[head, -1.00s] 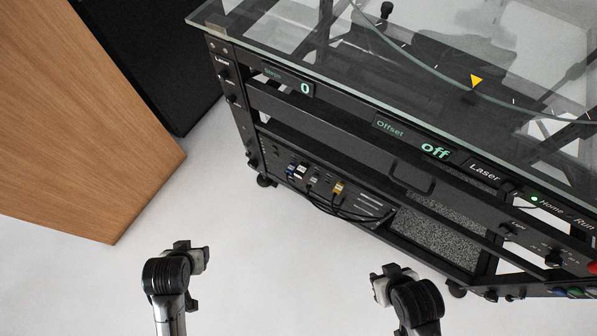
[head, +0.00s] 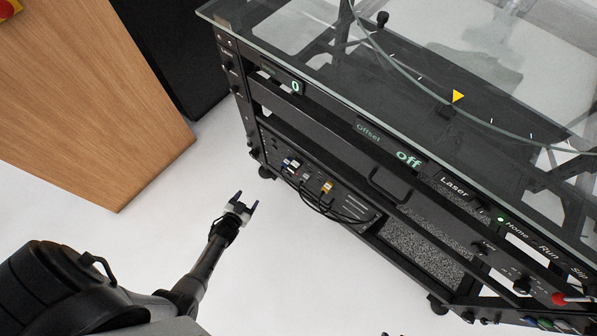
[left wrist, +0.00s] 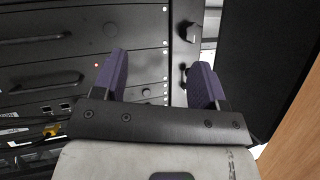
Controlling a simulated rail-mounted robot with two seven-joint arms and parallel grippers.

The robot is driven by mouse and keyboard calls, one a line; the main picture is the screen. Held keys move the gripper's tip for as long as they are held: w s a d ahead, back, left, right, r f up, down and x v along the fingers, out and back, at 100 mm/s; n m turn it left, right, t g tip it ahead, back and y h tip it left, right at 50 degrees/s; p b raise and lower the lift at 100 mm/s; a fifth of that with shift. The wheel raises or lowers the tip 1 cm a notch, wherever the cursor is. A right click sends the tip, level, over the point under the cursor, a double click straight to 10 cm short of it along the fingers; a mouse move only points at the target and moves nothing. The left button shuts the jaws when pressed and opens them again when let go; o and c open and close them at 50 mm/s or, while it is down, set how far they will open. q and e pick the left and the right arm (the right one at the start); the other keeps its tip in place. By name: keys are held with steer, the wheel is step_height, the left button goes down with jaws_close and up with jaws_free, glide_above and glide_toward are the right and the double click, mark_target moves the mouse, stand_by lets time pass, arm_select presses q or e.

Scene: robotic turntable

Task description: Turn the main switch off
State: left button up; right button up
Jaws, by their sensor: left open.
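No label reading main switch is legible, so I cannot tell which control it is. Black knobs (head: 229,65) sit on the left post of the turntable rack (head: 330,140). One black knob (left wrist: 189,32) shows on the post in the left wrist view, with another dark control below it, partly behind a finger. A red and yellow control (head: 8,8) is cut off at the top left. My left gripper (head: 246,205) is open and empty, in front of the rack's lower left, its purple fingers (left wrist: 158,72) facing the panel. Of my right arm only a dark sliver shows at the bottom edge.
A wooden cabinet (head: 95,110) stands left of the rack, with a black panel (head: 180,40) behind it. Cables (head: 325,205) hang from the rack's lower panel. A glass top (head: 300,45) overhangs the rack. The white floor in front is clear.

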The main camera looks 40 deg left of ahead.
mark_target(284, 169)
arm_select(q)
steer(key=w+d+r+m+t+h, duration=0.1)
steer(key=w+d+r+t+h, duration=0.25)
steer(key=d+r+t, duration=0.2)
steer(key=shift+g+h, duration=0.35)
steer(key=shift+h, duration=0.1)
steer(key=w+b, duration=0.1)
steer(key=w, duration=0.2)
steer(key=w+b, duration=0.2)
steer(key=w, duration=0.1)
steer(key=w+b, duration=0.2)
steer(key=w, duration=0.2)
steer(key=shift+r, duration=0.25)
steer(key=shift+w+d+r+b, duration=0.15)
steer(key=shift+w+b, duration=0.3)
steer(key=shift+w, duration=0.5)
steer(key=c, duration=0.9)
